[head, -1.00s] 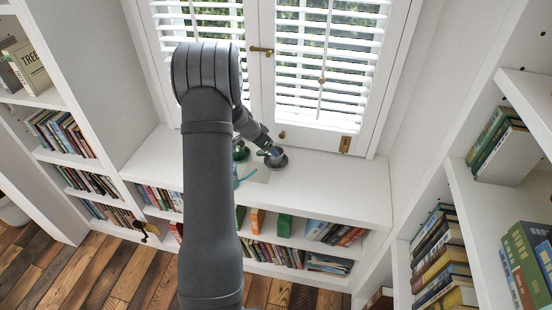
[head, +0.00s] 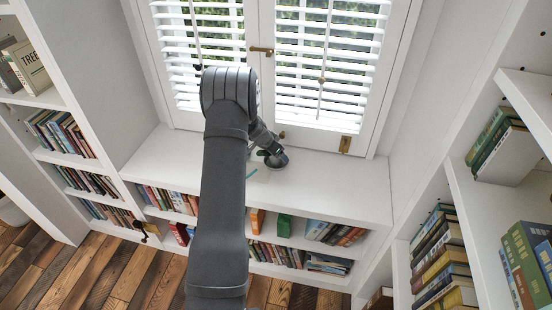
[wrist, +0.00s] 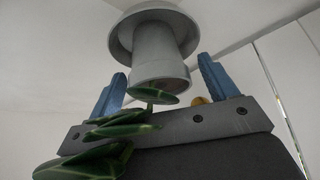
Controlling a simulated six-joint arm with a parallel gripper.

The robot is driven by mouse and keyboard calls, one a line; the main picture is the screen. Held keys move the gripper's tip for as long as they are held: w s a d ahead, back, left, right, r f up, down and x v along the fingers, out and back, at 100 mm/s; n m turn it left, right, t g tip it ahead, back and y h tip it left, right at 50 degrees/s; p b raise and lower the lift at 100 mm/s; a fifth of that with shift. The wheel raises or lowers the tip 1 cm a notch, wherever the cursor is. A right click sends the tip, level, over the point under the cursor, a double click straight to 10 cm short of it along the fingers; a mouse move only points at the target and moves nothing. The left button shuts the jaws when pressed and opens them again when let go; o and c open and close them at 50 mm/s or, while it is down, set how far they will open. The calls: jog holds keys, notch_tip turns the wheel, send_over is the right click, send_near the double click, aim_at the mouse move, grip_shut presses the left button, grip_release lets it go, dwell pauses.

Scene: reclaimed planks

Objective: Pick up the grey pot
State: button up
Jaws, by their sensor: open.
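The grey pot (head: 280,161) stands on the white shelf top (head: 335,190) below the window, with a grey saucer and green leaves. In the wrist view the pot (wrist: 158,55) appears upside down, saucer at the top and leaves (wrist: 110,130) hanging over my palm. My gripper (wrist: 160,70) is open, with one blue finger to each side of the pot and visible gaps between. In the head view my gripper (head: 270,149) is close at the pot's upper left; its fingers are hard to make out there.
The shuttered window (head: 310,70) rises just behind. The shelf top is clear to the right. Books (head: 335,233) fill the shelves below.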

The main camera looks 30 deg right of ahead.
jog(key=c, duration=1.3)
jog(key=shift+c, duration=0.2)
jog(key=shift+r, duration=0.15)
notch_tip(320, 180, up, 4)
jog(key=shift+s+d+r, duration=0.1)
jog(key=shift+r, duration=0.1)
jog(key=s+d+r, duration=0.4)
jog(key=s+r, duration=0.5)
jog(key=s, duration=0.1)
jog(key=shift+s+r, duration=0.2)
jog(key=shift+s, duration=0.2)
